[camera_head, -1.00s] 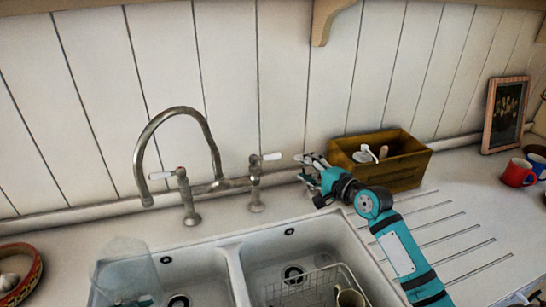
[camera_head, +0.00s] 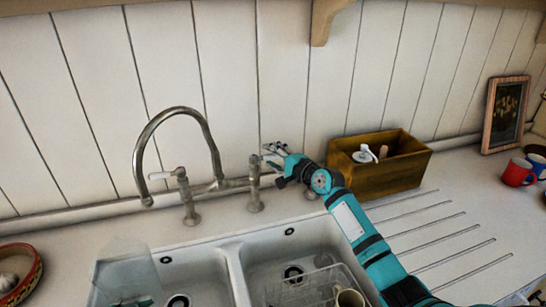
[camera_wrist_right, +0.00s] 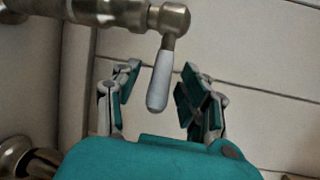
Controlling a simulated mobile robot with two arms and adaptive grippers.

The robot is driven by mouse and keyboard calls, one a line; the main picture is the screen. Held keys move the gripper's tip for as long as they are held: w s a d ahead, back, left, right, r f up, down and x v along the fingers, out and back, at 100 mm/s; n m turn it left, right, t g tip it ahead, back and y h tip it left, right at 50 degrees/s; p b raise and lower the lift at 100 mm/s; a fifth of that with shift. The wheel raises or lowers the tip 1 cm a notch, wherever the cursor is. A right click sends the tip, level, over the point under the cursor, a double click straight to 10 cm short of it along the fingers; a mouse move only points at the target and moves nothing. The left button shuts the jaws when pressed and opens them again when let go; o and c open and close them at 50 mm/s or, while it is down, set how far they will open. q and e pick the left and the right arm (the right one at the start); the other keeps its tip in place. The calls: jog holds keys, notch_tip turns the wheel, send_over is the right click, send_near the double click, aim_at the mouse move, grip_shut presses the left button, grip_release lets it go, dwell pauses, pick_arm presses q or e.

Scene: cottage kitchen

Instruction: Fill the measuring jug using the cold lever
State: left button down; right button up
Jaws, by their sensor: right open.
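The clear measuring jug (camera_head: 125,275) is in or over the left basin, under the tap spout (camera_head: 147,199). A small teal part, apparently my left gripper (camera_head: 137,301), shows at its base; its fingers cannot be made out. The brass tap has a left white lever (camera_head: 163,175) and a right lever, mostly hidden in the head view by my right gripper (camera_head: 272,155). In the right wrist view the right lever's pale handle (camera_wrist_right: 160,82) hangs between the open fingers of my right gripper (camera_wrist_right: 160,95), with gaps on both sides. No running water shows.
A wire rack (camera_head: 310,288) with a mug (camera_head: 350,298) sits in the right basin. A wooden box (camera_head: 385,175) with a pump bottle stands right of the tap. Red (camera_head: 517,173) and blue mugs are far right. A bowl (camera_head: 18,272) is at left.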

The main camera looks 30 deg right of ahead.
grip_shut()
jog(key=shift+w, duration=0.1)
dwell(0.6)
